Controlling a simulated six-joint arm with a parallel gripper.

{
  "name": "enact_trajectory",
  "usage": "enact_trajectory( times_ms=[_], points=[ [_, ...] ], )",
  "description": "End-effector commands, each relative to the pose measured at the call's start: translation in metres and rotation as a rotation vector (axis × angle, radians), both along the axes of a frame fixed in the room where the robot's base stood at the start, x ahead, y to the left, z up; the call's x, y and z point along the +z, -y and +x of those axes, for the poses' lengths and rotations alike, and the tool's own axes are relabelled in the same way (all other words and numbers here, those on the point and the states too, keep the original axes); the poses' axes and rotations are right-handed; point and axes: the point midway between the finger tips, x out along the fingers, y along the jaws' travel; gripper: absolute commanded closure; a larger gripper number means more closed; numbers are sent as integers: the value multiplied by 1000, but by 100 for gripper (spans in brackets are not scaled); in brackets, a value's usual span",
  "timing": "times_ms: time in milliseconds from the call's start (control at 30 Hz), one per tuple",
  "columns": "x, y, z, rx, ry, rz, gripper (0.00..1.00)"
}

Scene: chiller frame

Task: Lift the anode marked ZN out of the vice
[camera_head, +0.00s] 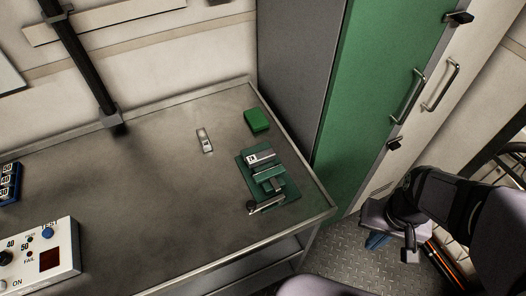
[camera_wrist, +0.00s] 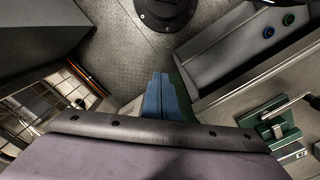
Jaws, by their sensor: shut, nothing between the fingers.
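The green vice (camera_head: 281,187) sits on the workbench near its right edge. A pale grey block (camera_head: 262,157) with a small dark mark is at the vice's far end; the mark is too small to read surely. The vice shows in the wrist view (camera_wrist: 272,124) at the right, with the pale block (camera_wrist: 291,151) below it. My gripper (camera_head: 377,241) is off the bench, to the right of the vice and over the floor. Its blue fingers (camera_wrist: 158,82) are together and empty in the wrist view, well apart from the vice.
A green box (camera_head: 256,120) lies behind the vice. A small pale metal piece (camera_head: 204,140) lies left of it. A control box (camera_head: 42,258) stands at the front left. A green cabinet (camera_head: 360,90) rises beyond the bench's right edge. The bench middle is clear.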

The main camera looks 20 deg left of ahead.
Motion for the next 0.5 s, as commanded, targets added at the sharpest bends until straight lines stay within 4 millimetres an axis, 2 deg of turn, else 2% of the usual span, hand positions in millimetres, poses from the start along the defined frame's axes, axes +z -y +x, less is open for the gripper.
enact_trajectory(
  times_ms=[467, 500],
  points=[
    [0, 0, 0, 0, 0, 0, 100],
    [0, 0, 0, 0, 0, 0, 95]
  ],
)
